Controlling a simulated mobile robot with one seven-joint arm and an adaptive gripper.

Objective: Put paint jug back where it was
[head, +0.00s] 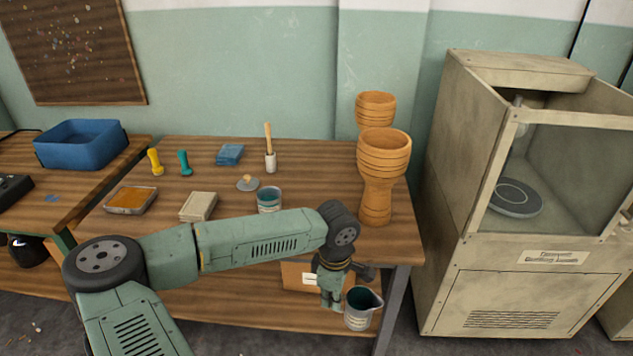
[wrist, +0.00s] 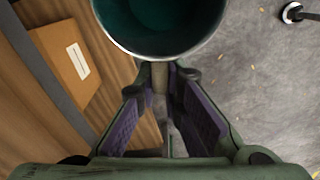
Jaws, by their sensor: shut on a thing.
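The paint jug (head: 358,318) is a grey metal jug with a spout and dark teal paint inside. It hangs roughly upright in front of the table's front right edge, below the height of the tabletop. My gripper (head: 338,294) is shut on the jug's near side, apparently at its handle. In the wrist view the jug (wrist: 160,50) shows at the top, with the purple-padded fingers of my gripper (wrist: 164,90) closing on a narrow upright piece beneath its rim. The exact contact is partly hidden.
The wooden table (head: 330,160) holds two goblet drums (head: 377,190) (head: 375,106), a small teal paint pot (head: 269,198), a brush (head: 270,150) and a tray (head: 131,200). A cardboard box (wrist: 70,62) sits on the lower shelf. A booth (head: 470,250) stands right.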

